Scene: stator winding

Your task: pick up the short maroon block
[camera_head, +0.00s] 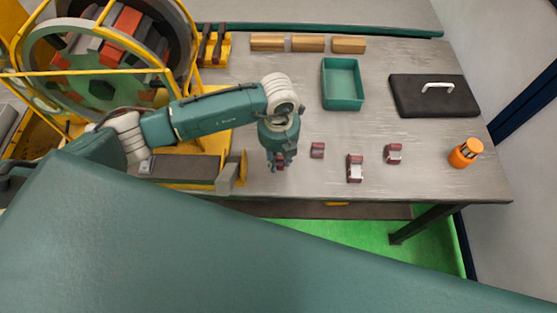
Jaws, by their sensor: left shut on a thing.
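My left gripper (280,163) comes down over the table's front left part and is shut on a small maroon block (281,166). The fingers hide most of this block, so its length is hard to judge. A short maroon block (317,150) lies on the table just right of the gripper, apart from it. A longer maroon block with a pale middle (355,168) lies further right. Another small maroon block with a pale part (393,154) lies right of that. My right gripper is not in view.
A green tray (342,104) stands behind the blocks. A black case lid with a white handle (434,96) lies at the right. An orange container (466,152) stands near the right front edge. Wooden blocks (308,44) line the back. A yellow-framed machine (105,60) stands at left.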

